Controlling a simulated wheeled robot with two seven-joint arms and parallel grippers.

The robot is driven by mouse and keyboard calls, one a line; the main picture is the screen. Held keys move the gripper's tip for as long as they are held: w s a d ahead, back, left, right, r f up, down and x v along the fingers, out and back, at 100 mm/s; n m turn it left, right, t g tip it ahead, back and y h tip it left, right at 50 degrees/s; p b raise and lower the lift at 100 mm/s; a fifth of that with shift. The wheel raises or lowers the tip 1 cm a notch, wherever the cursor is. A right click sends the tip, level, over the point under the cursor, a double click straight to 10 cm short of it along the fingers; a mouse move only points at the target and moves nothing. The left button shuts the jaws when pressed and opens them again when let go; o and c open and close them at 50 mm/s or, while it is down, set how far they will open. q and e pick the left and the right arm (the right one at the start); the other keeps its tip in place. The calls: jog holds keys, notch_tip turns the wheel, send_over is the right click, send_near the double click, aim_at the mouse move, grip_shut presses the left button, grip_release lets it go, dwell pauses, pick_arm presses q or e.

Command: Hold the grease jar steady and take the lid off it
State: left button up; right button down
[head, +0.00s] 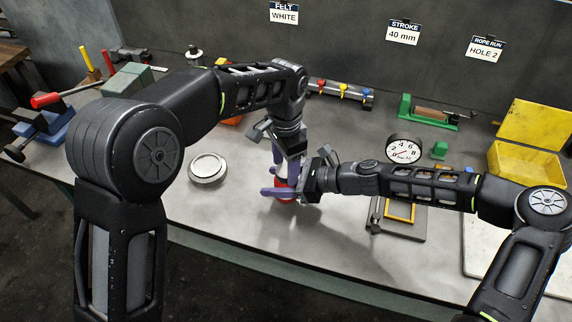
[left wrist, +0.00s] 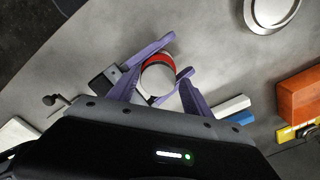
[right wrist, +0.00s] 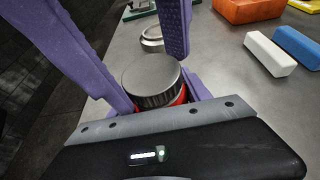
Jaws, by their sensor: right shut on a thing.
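The grease jar (head: 286,197) is red and stands upright on the bench, partly hidden by my grippers. Its round grey metal lid (right wrist: 152,80), with a ridged side, sits on top; it also shows from above in the left wrist view (left wrist: 159,77). My right gripper (head: 277,190) comes in level from the right and is shut on the jar's red body. My left gripper (head: 279,163) points down from above, its purple fingers spread apart on either side of the lid. I see gaps between these fingers and the lid.
A round silver dish (head: 208,168) lies on the bench left of the jar. A dial gauge (head: 404,150) and a plate with a yellow frame (head: 399,212) are to the right, near my right arm. Yellow bins (head: 525,165) stand far right. The bench in front of the jar is clear.

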pick_arm(q)
jog(key=shift+s+d+r, duration=0.1)
jog(key=shift+s+d, duration=0.05)
jog(key=shift+d, duration=0.05)
notch_tip(320, 180, up, 4)
jog(key=shift+f, duration=0.1)
jog(key=shift+r, duration=0.3)
